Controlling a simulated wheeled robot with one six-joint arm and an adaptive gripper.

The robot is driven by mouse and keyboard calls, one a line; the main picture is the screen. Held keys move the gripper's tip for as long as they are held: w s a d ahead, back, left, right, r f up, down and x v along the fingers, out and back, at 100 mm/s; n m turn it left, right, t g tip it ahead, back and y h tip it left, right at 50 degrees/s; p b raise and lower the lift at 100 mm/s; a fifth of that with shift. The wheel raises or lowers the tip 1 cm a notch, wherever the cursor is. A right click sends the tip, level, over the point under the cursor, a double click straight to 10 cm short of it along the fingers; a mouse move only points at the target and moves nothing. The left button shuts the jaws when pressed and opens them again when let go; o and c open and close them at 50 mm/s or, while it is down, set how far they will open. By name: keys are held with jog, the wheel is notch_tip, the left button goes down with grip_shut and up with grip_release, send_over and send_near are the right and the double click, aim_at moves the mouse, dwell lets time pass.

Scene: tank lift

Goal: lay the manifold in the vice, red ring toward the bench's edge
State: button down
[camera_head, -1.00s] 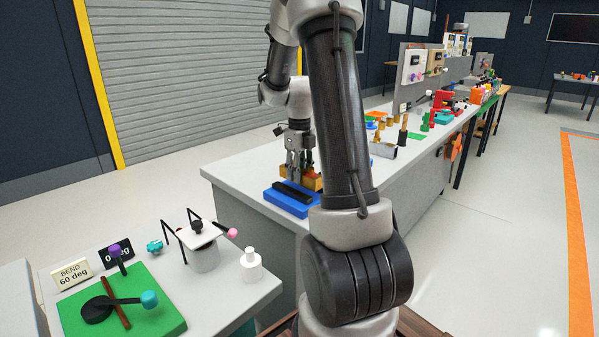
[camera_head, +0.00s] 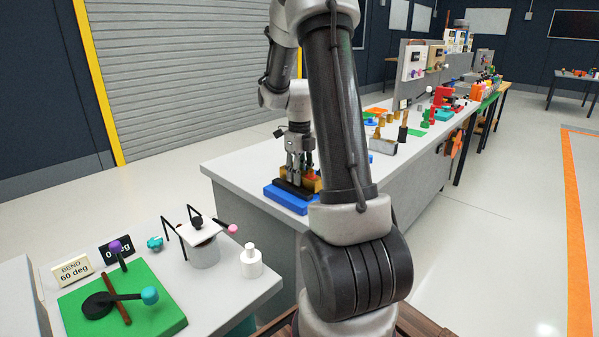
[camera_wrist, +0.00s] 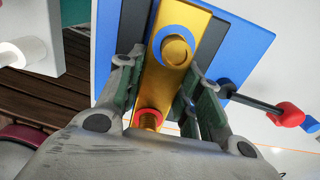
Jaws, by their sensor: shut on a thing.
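The manifold is a brass block (camera_wrist: 168,78) with a blue ring (camera_wrist: 175,46) near its upper end in the wrist view and a red ring (camera_wrist: 148,117) near its lower end. My gripper (camera_wrist: 161,85) is shut on it, with a finger on each long side. In the head view my gripper (camera_head: 300,165) points down over the blue vice (camera_head: 291,201). I cannot tell whether the manifold touches the vice floor.
A black handle with a red knob (camera_wrist: 290,114) sticks out to the right of the vice in the wrist view. The white bench (camera_head: 235,170) is clear left of the vice. A brass fixture (camera_head: 382,145) and other parts stand farther back. A side table (camera_head: 220,285) is front left.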

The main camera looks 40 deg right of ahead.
jog(key=c, duration=0.9)
grip_release()
notch_tip(320, 180, up, 12)
